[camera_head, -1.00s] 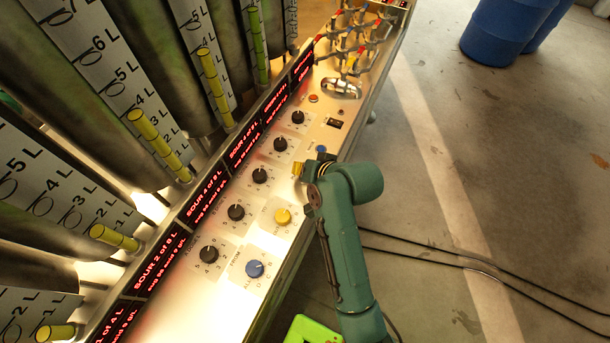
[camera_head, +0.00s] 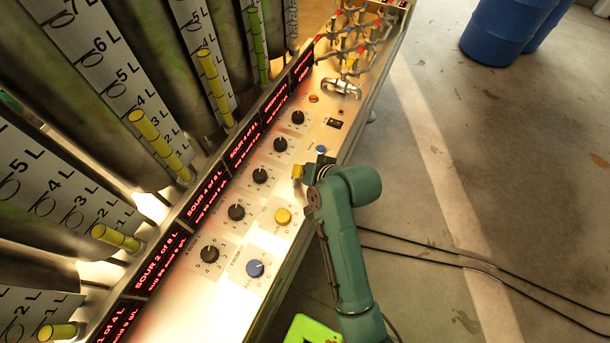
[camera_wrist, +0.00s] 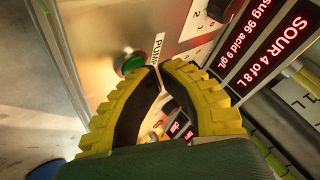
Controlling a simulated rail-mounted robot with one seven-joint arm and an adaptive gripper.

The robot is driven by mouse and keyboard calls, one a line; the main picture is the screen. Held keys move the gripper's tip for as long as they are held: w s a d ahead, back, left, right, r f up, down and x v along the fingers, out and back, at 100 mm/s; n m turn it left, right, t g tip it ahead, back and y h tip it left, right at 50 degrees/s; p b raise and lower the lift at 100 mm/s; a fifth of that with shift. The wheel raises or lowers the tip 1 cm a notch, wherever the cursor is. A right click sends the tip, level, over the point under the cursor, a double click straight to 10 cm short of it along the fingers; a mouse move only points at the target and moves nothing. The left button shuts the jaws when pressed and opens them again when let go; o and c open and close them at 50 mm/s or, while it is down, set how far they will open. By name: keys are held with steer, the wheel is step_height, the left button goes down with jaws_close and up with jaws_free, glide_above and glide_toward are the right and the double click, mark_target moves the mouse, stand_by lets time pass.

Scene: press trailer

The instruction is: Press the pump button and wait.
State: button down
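The green pump button (camera_wrist: 131,63) shows in the wrist view beside a white label reading PUMP (camera_wrist: 157,48), on the metal panel (camera_wrist: 110,35). My gripper has yellow ribbed fingers with black inner faces, and its tips (camera_wrist: 158,69) are nearly together with nothing between them. In the wrist view the tips appear just right of and below the button; I cannot tell whether they touch it. In the head view my gripper (camera_head: 298,172) is over the panel's right side, and I cannot make out the green button there.
A small blue button (camera_head: 321,149) is just beyond my gripper. Red displays (camera_head: 208,195) and tall cylinders stand left. Open floor with cables lies right.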

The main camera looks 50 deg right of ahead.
steer(key=shift+f, duration=0.35)
stand_by(0.3)
steer(key=shift+r+p, duration=0.9)
steer(key=shift+p, duration=0.15)
steer(key=shift+r, duration=0.1)
step_height(320, 180, up, 5)
steer(key=p, duration=0.5)
step_height(320, 180, up, 10)
steer(key=p, duration=1)
steer(key=shift+p, duration=0.3)
